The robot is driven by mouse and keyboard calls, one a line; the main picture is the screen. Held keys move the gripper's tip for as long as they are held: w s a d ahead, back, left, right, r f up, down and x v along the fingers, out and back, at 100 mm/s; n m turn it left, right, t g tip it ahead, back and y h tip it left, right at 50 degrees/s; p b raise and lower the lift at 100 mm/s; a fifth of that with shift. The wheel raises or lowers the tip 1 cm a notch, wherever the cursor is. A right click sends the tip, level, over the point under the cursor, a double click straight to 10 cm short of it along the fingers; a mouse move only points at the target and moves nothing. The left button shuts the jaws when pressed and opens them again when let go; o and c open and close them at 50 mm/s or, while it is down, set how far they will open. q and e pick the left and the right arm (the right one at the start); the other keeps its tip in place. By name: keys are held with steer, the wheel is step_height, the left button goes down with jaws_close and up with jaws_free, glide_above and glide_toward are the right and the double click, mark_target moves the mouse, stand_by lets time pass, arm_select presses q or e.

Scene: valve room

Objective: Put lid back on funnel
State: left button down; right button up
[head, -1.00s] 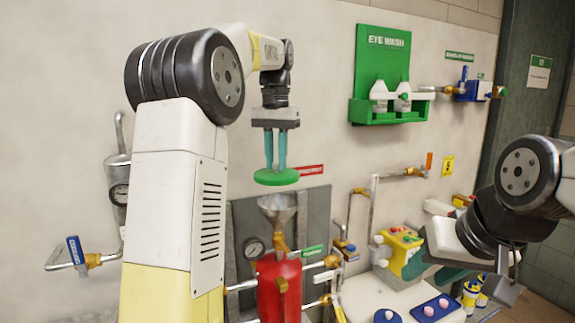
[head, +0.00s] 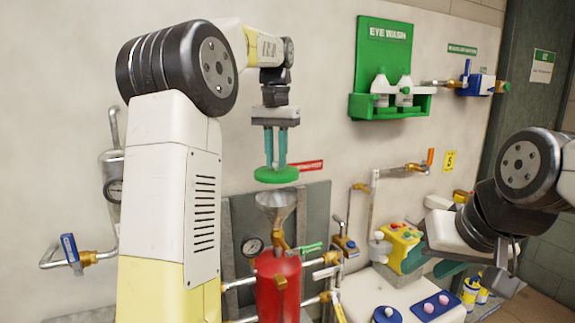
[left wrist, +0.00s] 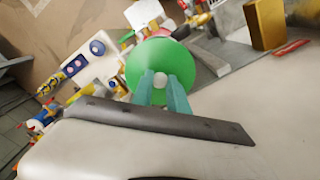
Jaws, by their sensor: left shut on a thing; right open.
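A green round lid (head: 277,175) hangs under my left gripper (head: 276,163). The gripper's teal fingers are shut on it. In the left wrist view the lid (left wrist: 160,68) is a green disc with a pale knob between the fingertips (left wrist: 160,84). The metal funnel (head: 277,205) stands open on top of the red tank (head: 279,285). The lid is a little above the funnel mouth, apart from it and roughly level. My right gripper (head: 475,272) is at the right, away from the funnel, partly hidden behind its own wrist, and open.
A grey panel (head: 318,215) and pressure gauge (head: 252,247) are close to the funnel. Pipes with valves (head: 372,200) stand to its right. A yellow control box (head: 403,247) is further right. A green eye wash station (head: 384,70) hangs above.

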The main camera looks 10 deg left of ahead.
arm_select(q)
steer(key=shift+r, duration=0.4)
steer(key=shift+f, duration=3.05)
steer(key=shift+f, duration=0.2)
steer(key=c, duration=0.7)
jaws_free()
steer(key=shift+r, duration=3.5)
steer(key=shift+c, duration=0.3)
